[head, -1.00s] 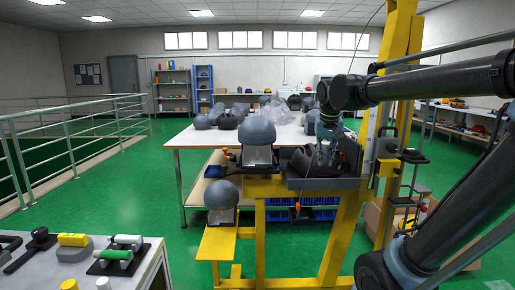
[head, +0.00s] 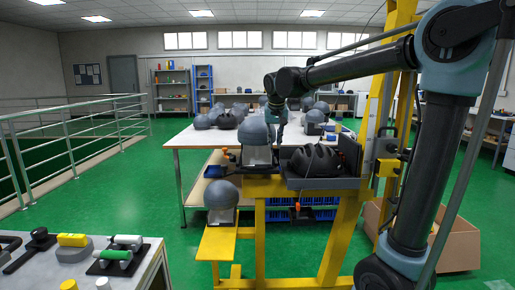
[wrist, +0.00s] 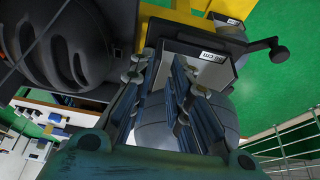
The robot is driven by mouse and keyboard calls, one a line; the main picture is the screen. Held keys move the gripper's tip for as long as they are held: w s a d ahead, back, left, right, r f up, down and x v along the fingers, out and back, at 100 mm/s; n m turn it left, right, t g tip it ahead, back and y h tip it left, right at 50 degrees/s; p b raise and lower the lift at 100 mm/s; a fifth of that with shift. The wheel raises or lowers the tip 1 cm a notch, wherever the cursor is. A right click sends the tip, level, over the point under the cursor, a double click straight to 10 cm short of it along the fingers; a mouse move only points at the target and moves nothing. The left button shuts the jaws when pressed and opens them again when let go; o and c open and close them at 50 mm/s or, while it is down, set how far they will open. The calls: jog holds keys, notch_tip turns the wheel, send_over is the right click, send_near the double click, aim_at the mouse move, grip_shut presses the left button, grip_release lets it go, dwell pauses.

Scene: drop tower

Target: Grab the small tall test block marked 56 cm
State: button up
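A grey rounded test block (head: 257,130) with a pale base stands at the left end of the yellow drop tower's deck. In the wrist view its pale base (wrist: 190,60) carries a label that seems to read 56 cm, upside down. My gripper (head: 276,128) is just above and beside the block's right side. In the wrist view my gripper (wrist: 165,92) has its fingers apart, with the block's grey surface behind and between them; contact cannot be told. A second grey rounded block (head: 222,194) stands on the lower yellow step.
A black helmet (head: 315,160) lies in the dark tray right of the block. The yellow tower post (head: 378,150) rises at the right. A white table (head: 190,138) behind holds several grey heads and helmets. A side bench (head: 130,272) is at the lower left.

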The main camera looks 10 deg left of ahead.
jog(key=x, duration=1.1)
jog(key=shift+w+a+f, duration=0.1)
jog(key=shift+w+f, duration=0.15)
jog(key=shift+c, duration=0.2)
grip_shut()
